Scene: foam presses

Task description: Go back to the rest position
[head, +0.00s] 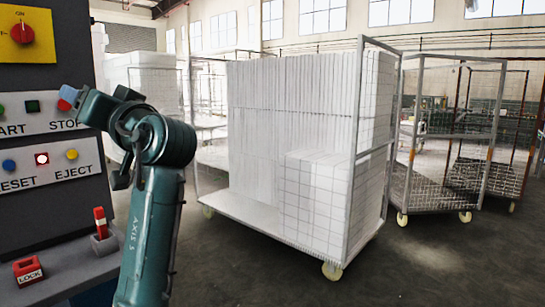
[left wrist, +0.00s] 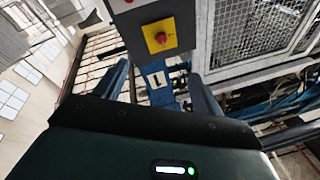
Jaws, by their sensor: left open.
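My left arm (head: 155,215), teal, rises from the bottom of the head view, its wrist bent toward the control panel (head: 60,145) at the left. A light-blue tip at its end overlaps the panel near the red STOP button (head: 64,105); whether they touch cannot be told. In the left wrist view my left gripper (left wrist: 161,85) is open, with two dark-blue fingers apart and nothing between them. Behind them are a blue post with a white "1" label (left wrist: 157,80) and a red knob on a yellow plate (left wrist: 161,38). My right gripper is not in view.
The panel has a red knob on yellow (head: 22,33), a lit RESET-row button (head: 41,159), a yellow EJECT button (head: 71,154) and a red LOCK switch (head: 28,270). A wheeled cage cart (head: 240,213) with white foam blocks stands right of my arm. Floor at the lower right is clear.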

